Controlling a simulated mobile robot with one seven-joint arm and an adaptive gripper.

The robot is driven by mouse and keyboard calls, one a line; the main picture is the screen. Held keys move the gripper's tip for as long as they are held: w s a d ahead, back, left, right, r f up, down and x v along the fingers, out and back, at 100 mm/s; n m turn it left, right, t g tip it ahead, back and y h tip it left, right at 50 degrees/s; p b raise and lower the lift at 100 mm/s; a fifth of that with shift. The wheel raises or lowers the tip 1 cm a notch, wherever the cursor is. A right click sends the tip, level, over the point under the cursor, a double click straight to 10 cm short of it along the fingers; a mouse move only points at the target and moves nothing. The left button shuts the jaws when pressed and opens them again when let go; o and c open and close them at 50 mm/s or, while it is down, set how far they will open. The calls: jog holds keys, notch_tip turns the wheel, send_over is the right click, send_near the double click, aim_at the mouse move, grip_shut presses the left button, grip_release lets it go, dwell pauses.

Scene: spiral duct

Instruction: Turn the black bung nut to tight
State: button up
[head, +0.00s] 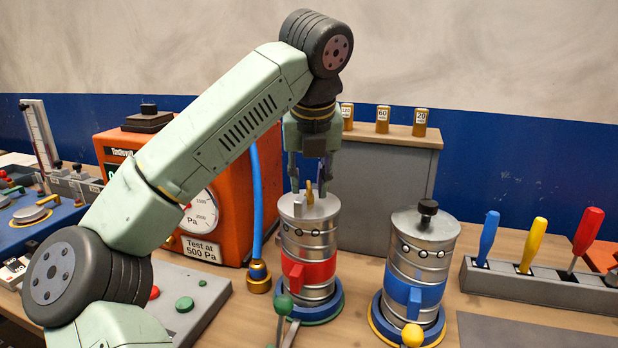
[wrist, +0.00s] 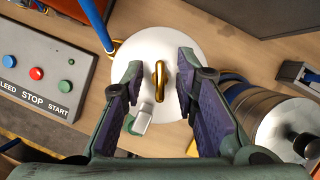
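The black bung nut (head: 428,208) sits on the lid of the blue-banded metal canister (head: 424,245) on the right. In the wrist view a dark knob (wrist: 303,145) shows at the right edge on a metal lid. My gripper (head: 309,182) is above the other, red-banded canister (head: 310,243), left of the black nut. In the wrist view its fingers (wrist: 160,72) are apart, with an upright brass piece (wrist: 159,82) between them and visible gaps on both sides. A small silver block (wrist: 143,119) is beside the left finger on the pale lid.
An orange tester (head: 228,140) with a dial stands behind left, with a blue hose (head: 257,200). A rack of screwdrivers (head: 535,287) is at the right. Brass weights (head: 383,120) stand on a grey cabinet behind. A green-knobbed lever (head: 284,305) and yellow knob (head: 412,335) are in front.

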jog(key=shift+c, duration=0.5)
grip_shut()
jog(key=shift+m, duration=0.3)
jog(key=m+h, duration=0.1)
jog(key=m, duration=0.1)
jog(key=shift+m, duration=0.4)
jog(key=m+h, duration=0.1)
jog(key=m, duration=0.2)
jog(key=shift+m+g+h, duration=0.3)
jog(key=shift+m+h, duration=0.1)
jog(key=m, duration=0.2)
jog(key=m+g+h, duration=0.1)
jog(key=m, duration=0.2)
jog(key=shift+g+h, duration=0.3)
jog(key=shift+m+g+h, duration=0.3)
jog(key=shift+m+g, duration=0.5)
jog(key=shift+m, duration=1.7)
